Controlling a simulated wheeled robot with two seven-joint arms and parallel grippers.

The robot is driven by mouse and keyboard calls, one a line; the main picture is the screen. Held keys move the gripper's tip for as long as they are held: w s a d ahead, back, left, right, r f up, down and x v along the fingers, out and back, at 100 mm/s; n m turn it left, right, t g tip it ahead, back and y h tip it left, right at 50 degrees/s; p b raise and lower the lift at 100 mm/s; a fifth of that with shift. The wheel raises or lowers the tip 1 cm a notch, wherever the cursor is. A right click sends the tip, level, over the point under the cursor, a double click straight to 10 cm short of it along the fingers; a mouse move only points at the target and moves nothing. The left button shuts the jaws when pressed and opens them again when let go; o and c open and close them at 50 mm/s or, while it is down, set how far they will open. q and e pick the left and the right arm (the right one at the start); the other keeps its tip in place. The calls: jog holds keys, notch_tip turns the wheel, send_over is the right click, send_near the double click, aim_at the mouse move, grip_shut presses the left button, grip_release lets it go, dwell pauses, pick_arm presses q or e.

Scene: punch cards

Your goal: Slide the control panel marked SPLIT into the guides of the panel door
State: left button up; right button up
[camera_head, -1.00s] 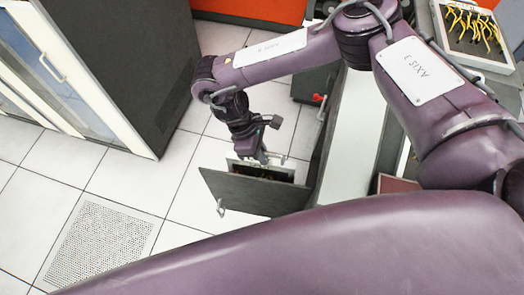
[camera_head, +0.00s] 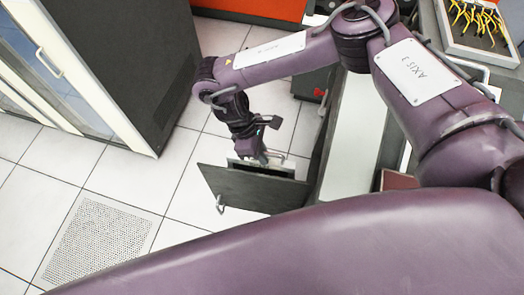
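The panel door (camera_head: 243,191) is a dark grey plate with a light handle, swung out from a low cabinet in the middle of the head view. Behind its top edge shows a narrow strip of the control panel (camera_head: 279,170), dark with a pale rim. Most of it is hidden by the door, its SPLIT marking cannot be read, and I cannot tell how it sits in the guides. My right gripper (camera_head: 266,159) points down at the panel's top edge. Its fingertips are small and partly hidden, so their closure and grip are unclear. My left gripper is out of view.
The long cabinet with a pale top (camera_head: 354,140) stands just right of the door. A tall dark cabinet (camera_head: 140,65) stands at upper left. A tray of yellow-handled tools (camera_head: 478,28) lies at upper right. Tiled floor (camera_head: 140,170) left of the door is clear.

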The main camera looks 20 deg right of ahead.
jog(key=o, duration=0.5)
jog(key=shift+r, duration=0.15)
jog(key=shift+c, duration=0.2)
jog(key=shift+o, duration=0.3)
jog(key=shift+s+f, duration=0.1)
jog(key=shift+f, duration=0.1)
jog(key=v, duration=0.8)
jog(key=shift+b, duration=0.4)
jog(key=shift+r, duration=0.1)
